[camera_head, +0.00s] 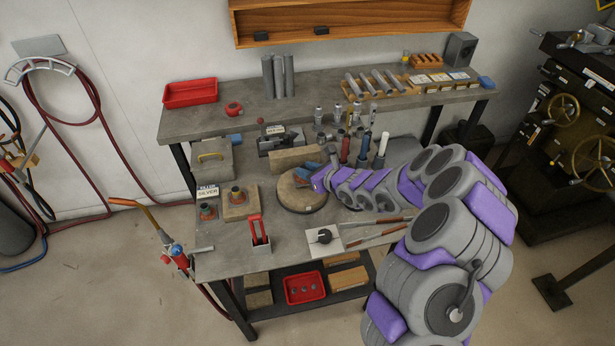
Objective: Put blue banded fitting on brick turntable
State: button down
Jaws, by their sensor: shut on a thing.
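The brick turntable (302,203) is a round tan disc on the grey bench, near the middle of the view. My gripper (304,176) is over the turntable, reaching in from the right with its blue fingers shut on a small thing. A bit of reddish brown shows at the fingertips; the held piece is mostly hidden, and I cannot make out a blue band or whether it touches the disc. Two reddish fittings with dark upper parts stand to the left, one on a tan block (240,208) and one (208,211) beside it.
Several upright tools, including a red-handled one (345,149), crowd the back right near my arm.

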notch_tip(320, 180, down, 3)
jog(key=shift+a+f+b, duration=0.1)
jog(key=shift+b, duration=0.2)
jog(key=shift+a, duration=0.15)
jog(key=c, duration=0.8)
grip_release()
jog(key=shift+c, duration=0.2)
